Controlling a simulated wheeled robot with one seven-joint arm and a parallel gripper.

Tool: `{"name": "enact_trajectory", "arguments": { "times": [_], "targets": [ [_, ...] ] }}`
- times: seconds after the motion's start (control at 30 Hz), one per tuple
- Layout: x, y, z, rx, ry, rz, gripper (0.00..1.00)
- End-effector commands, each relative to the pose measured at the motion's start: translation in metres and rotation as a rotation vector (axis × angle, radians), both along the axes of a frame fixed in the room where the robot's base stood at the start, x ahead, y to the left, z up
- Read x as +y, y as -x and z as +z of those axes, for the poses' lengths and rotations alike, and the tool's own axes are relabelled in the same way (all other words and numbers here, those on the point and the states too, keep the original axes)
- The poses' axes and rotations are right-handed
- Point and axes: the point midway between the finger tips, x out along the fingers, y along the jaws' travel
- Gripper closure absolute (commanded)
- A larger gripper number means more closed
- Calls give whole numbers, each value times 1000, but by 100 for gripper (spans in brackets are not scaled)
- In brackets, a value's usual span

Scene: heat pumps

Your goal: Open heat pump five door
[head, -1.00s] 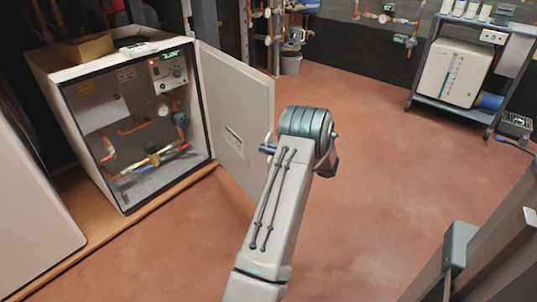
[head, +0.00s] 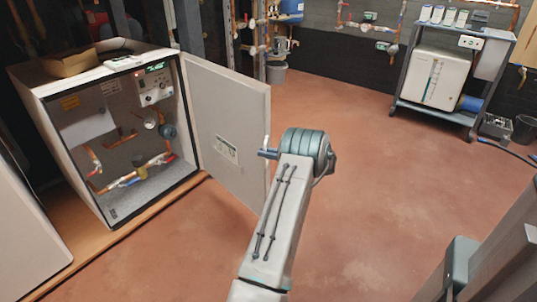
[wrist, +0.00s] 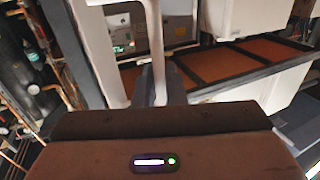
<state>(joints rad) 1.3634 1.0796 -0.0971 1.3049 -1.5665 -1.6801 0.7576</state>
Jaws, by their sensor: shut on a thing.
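The heat pump (head: 105,66) is a white cabinet at the left of the head view, with copper pipes and a control panel inside. Its white door (head: 222,125) stands wide open, swung out to the right. A pale handle (head: 267,142) is at the door's free edge. My gripper (head: 268,153) is shut on the handle there; the arm hides part of the door's lower edge. In the wrist view, the white handle (wrist: 156,45) runs down between the dark fingers of my gripper (wrist: 158,88).
Another white cabinet (head: 25,235) stands at the left front. A shelf cart (head: 440,75) with a white unit is at the back right, and a grey bucket (head: 277,72) is at the back. The reddish floor right of the door is clear.

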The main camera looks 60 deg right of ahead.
Motion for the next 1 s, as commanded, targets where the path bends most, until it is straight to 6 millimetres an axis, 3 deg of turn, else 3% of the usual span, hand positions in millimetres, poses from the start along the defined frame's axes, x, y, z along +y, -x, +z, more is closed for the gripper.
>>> {"name": "enact_trajectory", "arguments": {
  "times": [0.03, 0.07, 0.1, 0.47, 1.0],
  "targets": [
    [1, -9, 4, -11, 6, 5, 100],
    [1, -9, 4, -11, 6, 5, 84],
    [1, -9, 4, -11, 6, 5, 81],
    [-7, 12, 3, -5, 2, -15, 81],
    [-28, 110, 3, -6, 4, 1, 81]
  ]
}}
